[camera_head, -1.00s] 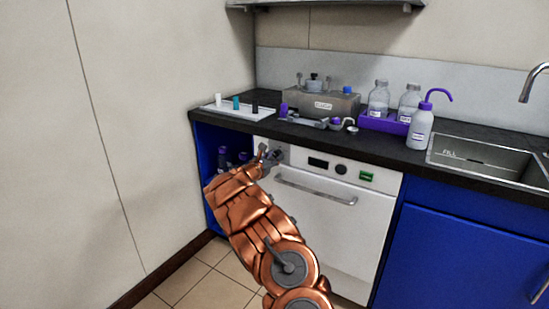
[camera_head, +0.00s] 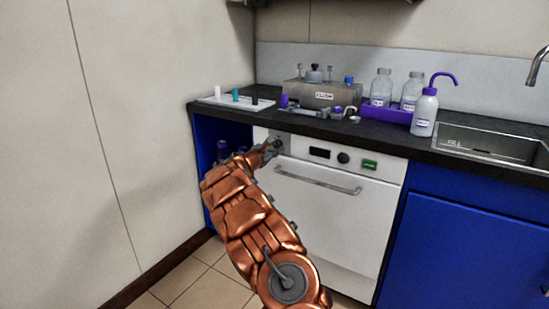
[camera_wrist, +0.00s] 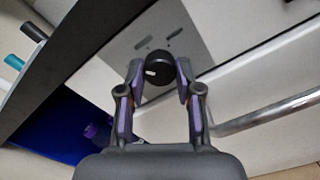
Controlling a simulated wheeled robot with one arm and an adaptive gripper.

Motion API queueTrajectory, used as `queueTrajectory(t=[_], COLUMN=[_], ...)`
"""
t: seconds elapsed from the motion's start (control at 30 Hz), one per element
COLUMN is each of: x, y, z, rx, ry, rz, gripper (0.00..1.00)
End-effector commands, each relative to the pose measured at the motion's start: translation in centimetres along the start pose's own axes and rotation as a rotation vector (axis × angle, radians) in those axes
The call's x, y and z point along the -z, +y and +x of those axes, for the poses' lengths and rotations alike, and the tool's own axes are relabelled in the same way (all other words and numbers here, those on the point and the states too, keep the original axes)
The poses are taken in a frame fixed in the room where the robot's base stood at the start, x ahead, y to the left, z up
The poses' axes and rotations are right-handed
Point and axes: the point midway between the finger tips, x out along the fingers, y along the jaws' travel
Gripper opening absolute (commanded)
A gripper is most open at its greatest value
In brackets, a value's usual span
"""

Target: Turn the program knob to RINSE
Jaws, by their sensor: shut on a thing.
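The black program knob (camera_wrist: 159,68) sits on a grey plate (camera_wrist: 178,37) on the white front panel, in the wrist view. It has a white pointer mark on its left side. My gripper (camera_wrist: 160,80) has one finger on each side of the knob and is shut on it. In the head view my gripper (camera_head: 271,149) is at the left end of the dishwasher (camera_head: 315,205) panel and hides the knob. The lettering around the knob is too small to read.
A door handle (camera_head: 318,182) runs below the panel. A display (camera_head: 320,153), a second dark knob (camera_head: 343,158) and a green button (camera_head: 369,164) lie to the right. The counter above holds a purple tray (camera_head: 388,114) with bottles and a sink (camera_head: 490,145). An open blue bay is at left.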

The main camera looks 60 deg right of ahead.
Motion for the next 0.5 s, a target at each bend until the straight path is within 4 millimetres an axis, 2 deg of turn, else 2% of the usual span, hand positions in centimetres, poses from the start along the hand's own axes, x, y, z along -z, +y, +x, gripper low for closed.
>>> queueTrajectory(t=[0.03,0.5], x=[0.54,0.53], y=[-0.37,-0.27], z=[-0.02,-0.01], rx=[-0.003,-0.002], ry=[-0.004,0.001], rz=[0.045,0.451], gripper=[0.0,0.0])
